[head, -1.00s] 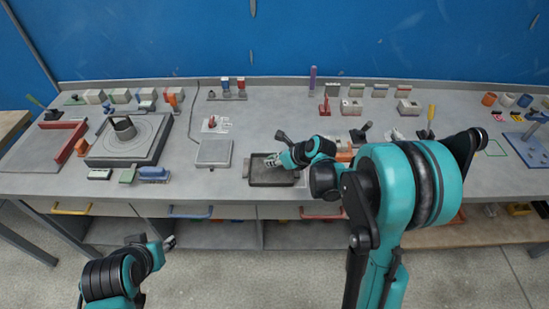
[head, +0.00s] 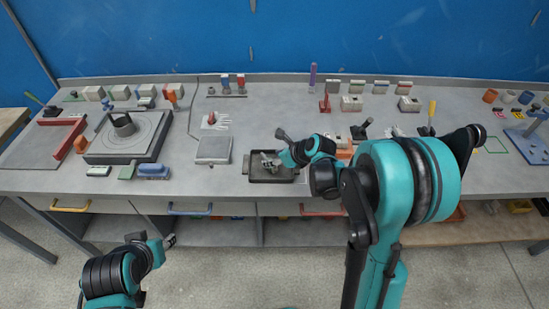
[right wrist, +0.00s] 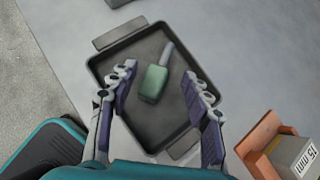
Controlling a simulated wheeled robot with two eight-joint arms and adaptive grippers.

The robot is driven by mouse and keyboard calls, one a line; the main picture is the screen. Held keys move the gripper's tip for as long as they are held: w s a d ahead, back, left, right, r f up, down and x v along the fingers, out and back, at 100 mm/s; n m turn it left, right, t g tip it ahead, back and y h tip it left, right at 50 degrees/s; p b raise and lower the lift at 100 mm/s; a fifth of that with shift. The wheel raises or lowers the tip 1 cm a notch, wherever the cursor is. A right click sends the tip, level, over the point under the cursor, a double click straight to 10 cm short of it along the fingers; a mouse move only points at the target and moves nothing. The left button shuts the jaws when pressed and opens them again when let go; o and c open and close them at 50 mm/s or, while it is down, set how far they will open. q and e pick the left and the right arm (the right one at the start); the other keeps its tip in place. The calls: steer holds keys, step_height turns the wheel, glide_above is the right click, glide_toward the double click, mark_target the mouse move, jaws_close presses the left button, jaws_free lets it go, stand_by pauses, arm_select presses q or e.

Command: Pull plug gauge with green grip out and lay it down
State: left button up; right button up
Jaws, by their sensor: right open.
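The plug gauge with the green grip (right wrist: 153,83) lies on the floor of a dark shallow tray (right wrist: 162,122) in the right wrist view, its grey metal end pointing to the top right. My right gripper (right wrist: 160,82) is open above the tray, with a finger on each side of the gauge and visible gaps to it. In the head view my right gripper (head: 267,160) is over the tray (head: 270,178); I cannot make out the gauge there. My left gripper (head: 169,241) is low in front of the bench, away from the tray; its jaw opening is unclear.
A grey flat-topped box (head: 213,150) stands left of the tray. An orange holder (right wrist: 262,135) with a block marked 15 mm is close to the right gripper. Bare bench lies behind the tray.

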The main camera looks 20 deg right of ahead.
steer(key=v, duration=1.2)
steer(key=s+a+n+h, duration=0.2)
steer(key=s+n, duration=0.7)
steer(key=n, duration=0.6)
steer(key=s+a+n+h, duration=0.2)
steer(key=s+n, duration=0.7)
steer(key=n, duration=0.6)
steer(key=shift+s+a, duration=0.2)
steer(key=shift+s, duration=0.1)
steer(key=shift+r, duration=0.15)
steer(key=c, duration=0.3)
steer(key=shift+d, duration=0.1)
steer(key=shift+c, duration=0.3)
